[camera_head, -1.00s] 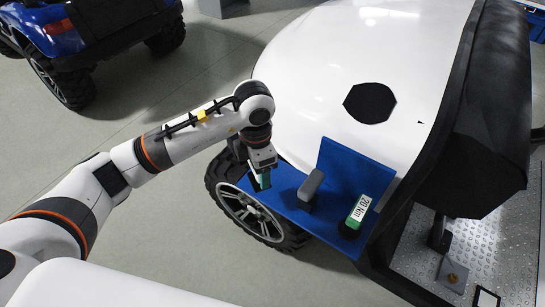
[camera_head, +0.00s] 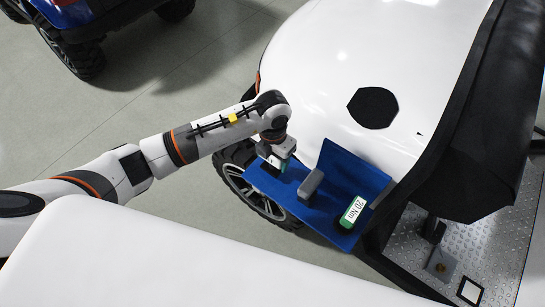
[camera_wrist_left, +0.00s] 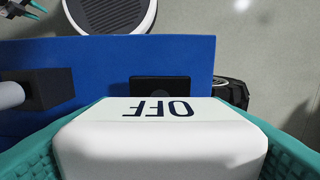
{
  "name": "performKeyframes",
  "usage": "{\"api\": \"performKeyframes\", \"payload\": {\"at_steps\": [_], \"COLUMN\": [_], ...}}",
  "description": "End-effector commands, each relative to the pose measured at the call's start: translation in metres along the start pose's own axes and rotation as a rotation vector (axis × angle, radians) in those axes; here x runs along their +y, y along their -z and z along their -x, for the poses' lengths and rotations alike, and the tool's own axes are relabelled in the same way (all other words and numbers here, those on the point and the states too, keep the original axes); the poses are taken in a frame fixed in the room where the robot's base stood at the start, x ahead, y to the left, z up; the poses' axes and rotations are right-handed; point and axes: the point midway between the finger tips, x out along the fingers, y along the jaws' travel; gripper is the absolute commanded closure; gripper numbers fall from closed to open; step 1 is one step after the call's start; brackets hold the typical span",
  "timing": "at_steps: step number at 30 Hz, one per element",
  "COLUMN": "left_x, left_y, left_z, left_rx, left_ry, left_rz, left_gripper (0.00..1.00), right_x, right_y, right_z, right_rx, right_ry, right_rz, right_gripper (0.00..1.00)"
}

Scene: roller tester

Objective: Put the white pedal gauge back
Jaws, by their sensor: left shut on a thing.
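In the left wrist view a white block with the word OFF upside down (camera_wrist_left: 160,145), which I take for the white pedal gauge, sits between the teal fingers of my left gripper (camera_head: 283,168). The gripper is shut on it, over the left part of the blue shelf (camera_head: 325,219). A black square holder (camera_wrist_left: 160,90) on the shelf shows just beyond the block; I cannot tell whether they touch. In the head view the block is mostly hidden by the gripper. My right gripper (camera_wrist_left: 33,10) shows small at the upper left of the wrist view, its teal fingertips apart.
A grey block (camera_head: 311,184) stands mid-shelf, and a green piece labelled 20 Nm (camera_head: 352,212) stands at its right. The shelf's upright blue panel (camera_head: 350,172) rises beside the white vehicle body (camera_head: 335,60). A wheel (camera_head: 240,180) is below the shelf. Grey floor lies left.

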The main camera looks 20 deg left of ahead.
Motion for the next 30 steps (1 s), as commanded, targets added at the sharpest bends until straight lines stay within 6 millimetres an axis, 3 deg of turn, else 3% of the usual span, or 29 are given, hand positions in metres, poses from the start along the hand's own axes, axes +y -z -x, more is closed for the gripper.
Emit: {"api": "performKeyframes", "payload": {"at_steps": [4, 14, 15, 18, 30], "left_x": [0.001, 0.000, 0.000, 0.000, 0.000], "left_y": [0.000, 0.000, 0.000, 0.000, 0.000], "left_z": [-0.016, -0.021, -0.020, -0.020, -0.013], "left_rx": [-0.001, 0.001, 0.000, -0.001, 0.001], "left_ry": [0.000, 0.000, 0.001, 0.000, 0.001], "left_rz": [-0.001, -0.002, -0.002, -0.002, -0.002], "left_gripper": [0.65, 0.65, 0.28, 0.12, 0.11], "right_x": [0.000, 0.000, 0.000, 0.000, 0.000], "right_y": [-0.001, 0.000, 0.000, 0.000, 0.000], "right_z": [0.004, -0.001, 0.001, 0.001, 0.002], "right_rx": [0.000, 0.000, 0.000, 0.000, 0.000], "right_ry": [0.000, 0.000, 0.000, 0.000, 0.000], "right_rz": [0.000, 0.000, 0.000, -0.001, -0.001], "right_gripper": [0.64, 0.64, 0.64, 0.64, 0.64]}}
